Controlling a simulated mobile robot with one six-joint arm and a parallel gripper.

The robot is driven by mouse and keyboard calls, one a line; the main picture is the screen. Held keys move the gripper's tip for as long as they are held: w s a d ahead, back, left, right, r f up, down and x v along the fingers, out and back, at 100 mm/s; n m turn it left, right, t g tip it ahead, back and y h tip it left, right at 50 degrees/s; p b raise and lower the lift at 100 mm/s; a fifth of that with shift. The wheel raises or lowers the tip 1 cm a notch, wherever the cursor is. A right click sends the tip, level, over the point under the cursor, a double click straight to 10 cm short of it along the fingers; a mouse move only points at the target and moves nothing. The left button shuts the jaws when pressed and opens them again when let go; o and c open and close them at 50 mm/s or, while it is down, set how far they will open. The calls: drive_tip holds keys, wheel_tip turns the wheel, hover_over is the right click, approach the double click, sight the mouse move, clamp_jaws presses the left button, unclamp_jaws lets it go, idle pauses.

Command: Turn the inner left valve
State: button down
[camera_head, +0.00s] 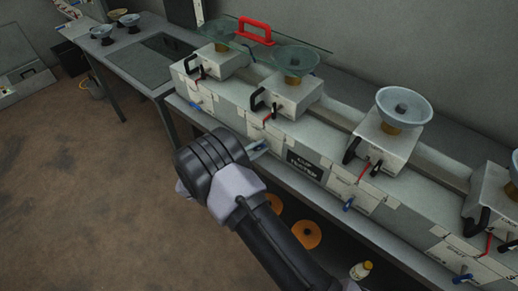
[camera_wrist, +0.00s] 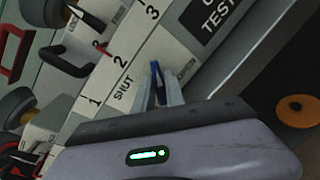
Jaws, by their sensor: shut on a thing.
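The inner left valve (camera_wrist: 154,70) is a small blue handle on the front of the long grey cup tester, below the second unit from the left. In the wrist view, my gripper (camera_wrist: 162,88) is shut on this handle, with a metal finger on each side. The handle points up the picture, close to the "2" and "SHUT" labels. In the head view, my gripper (camera_head: 259,149) reaches the tester's front face, and my wrist hides part of the valve area.
Other blue valves sit at the far left (camera_head: 196,107), below the third unit (camera_head: 348,204) and at the right (camera_head: 463,279). Black clamp handles and red levers stick out above them. Orange discs (camera_head: 306,234) and a bottle (camera_head: 361,270) are below. The floor at left is clear.

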drive_tip(key=m+b, duration=0.1)
drive_tip(key=m, duration=0.1)
drive_tip(key=m+y+b, duration=0.1)
drive_tip(key=m+b, duration=0.1)
drive_tip(key=m, duration=0.1)
drive_tip(key=shift+f+y, duration=0.2)
drive_tip(key=shift+y, duration=0.1)
drive_tip(key=m+t+b, duration=0.1)
drive_tip(key=m+b, duration=0.2)
drive_tip(key=b, duration=0.1)
drive_tip(key=shift+r+y, duration=0.1)
drive_tip(key=shift+y, duration=0.3)
drive_tip(key=shift+m, duration=0.4)
drive_tip(key=shift+r, duration=0.1)
drive_tip(key=c, duration=1.4)
unclamp_jaws()
drive_tip(key=p+v, duration=0.4)
drive_tip(key=v, duration=1.3)
drive_tip(key=shift+s+r+p, duration=0.1)
drive_tip(key=shift+s+p, duration=0.15)
drive_tip(key=shift+p, duration=0.1)
